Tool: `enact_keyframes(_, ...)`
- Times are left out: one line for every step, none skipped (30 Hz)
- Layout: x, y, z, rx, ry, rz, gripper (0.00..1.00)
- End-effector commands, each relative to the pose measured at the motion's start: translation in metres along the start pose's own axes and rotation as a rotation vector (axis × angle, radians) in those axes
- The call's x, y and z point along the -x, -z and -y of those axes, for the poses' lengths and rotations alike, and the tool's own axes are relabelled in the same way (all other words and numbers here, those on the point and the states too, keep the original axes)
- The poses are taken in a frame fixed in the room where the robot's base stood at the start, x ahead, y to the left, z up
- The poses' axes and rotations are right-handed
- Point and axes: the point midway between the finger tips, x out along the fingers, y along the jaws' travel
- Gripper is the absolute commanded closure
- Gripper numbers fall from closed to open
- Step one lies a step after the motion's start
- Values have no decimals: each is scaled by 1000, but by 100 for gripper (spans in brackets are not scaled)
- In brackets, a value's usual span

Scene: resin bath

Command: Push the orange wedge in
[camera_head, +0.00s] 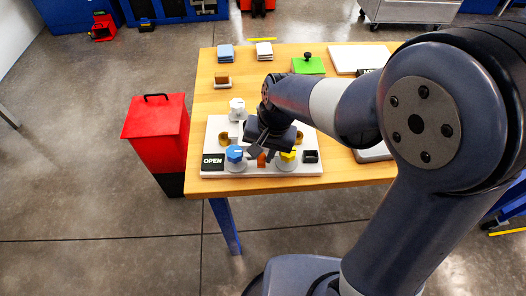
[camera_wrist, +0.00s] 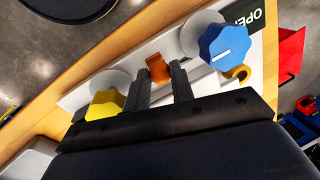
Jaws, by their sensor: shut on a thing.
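The orange wedge (camera_wrist: 157,68) stands at the near edge of a pale panel, between a blue knob (camera_wrist: 223,45) and a yellow knob (camera_wrist: 105,104). It also shows in the head view (camera_head: 262,160), below my gripper (camera_head: 261,151). The panel (camera_head: 212,130) lies on the wooden table. My gripper hides part of the wedge and the middle of the panel, so how deep the wedge sits cannot be told.
A black OPEN sign (camera_head: 213,161) lies at the panel's left corner. A white knob (camera_head: 237,106) and brass fittings (camera_head: 223,138) stand close to the gripper. A red bin (camera_head: 157,132) stands left of the table (camera_head: 205,100). A green plate (camera_head: 308,66) lies farther back.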

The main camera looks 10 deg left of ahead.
Motion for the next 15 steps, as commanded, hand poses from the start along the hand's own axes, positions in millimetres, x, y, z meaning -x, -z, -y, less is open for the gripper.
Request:
enact_keyframes(1, 1, 1, -2, 4, -4, 100)
enact_keyframes(1, 1, 1, -2, 4, -4, 100)
enact_keyframes(1, 1, 1, -2, 4, -4, 100)
enact_keyframes(1, 1, 1, -2, 4, -4, 100)
enact_keyframes(1, 1, 1, -2, 4, -4, 75)
enact_keyframes(1, 1, 1, -2, 4, -4, 72)
enact_keyframes(1, 1, 1, -2, 4, -4, 70)
enact_keyframes(1, 1, 1, -1, 4, -4, 69)
enact_keyframes(1, 1, 1, -1, 3, -4, 69)
enact_keyframes(1, 1, 1, -1, 3, -4, 69)
enact_keyframes(1, 1, 1, -1, 3, -3, 69)
enact_keyframes(1, 1, 1, -1, 3, -3, 69)
enact_keyframes(1, 1, 1, -1, 3, -3, 69)
enact_keyframes(1, 1, 1, -1, 3, -3, 69)
enact_keyframes(2, 1, 1, -1, 3, -3, 69)
